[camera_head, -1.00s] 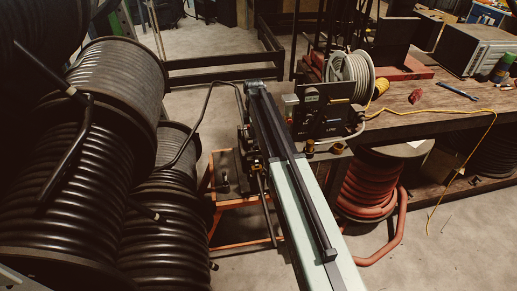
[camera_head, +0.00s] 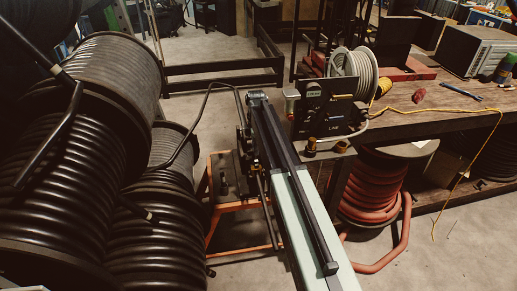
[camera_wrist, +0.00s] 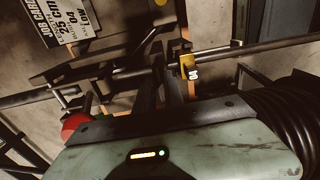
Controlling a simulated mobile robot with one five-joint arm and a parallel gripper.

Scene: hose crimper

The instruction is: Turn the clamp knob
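The crimper stand (camera_head: 225,190) with its orange legs is left of my arm in the head view, largely behind it. I cannot pick out the clamp knob there with certainty. In the wrist view a round red part (camera_wrist: 75,127) shows at lower left, and a small yellow block with a white mark (camera_wrist: 188,68) sits on a dark horizontal rod (camera_wrist: 240,50). Two dark bars that look like my gripper's fingers (camera_wrist: 162,85) stand near the middle, close to that rod. They are in shadow, so their opening and any contact are unclear. My arm hides the gripper in the head view.
Large black hose reels (camera_head: 70,170) fill the left side. The workbench (camera_head: 430,105) on the right carries a pale hose reel (camera_head: 354,72). A red hose reel (camera_head: 370,190) stands below it. A job card (camera_wrist: 65,18) shows at upper left in the wrist view. Floor is free at lower right.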

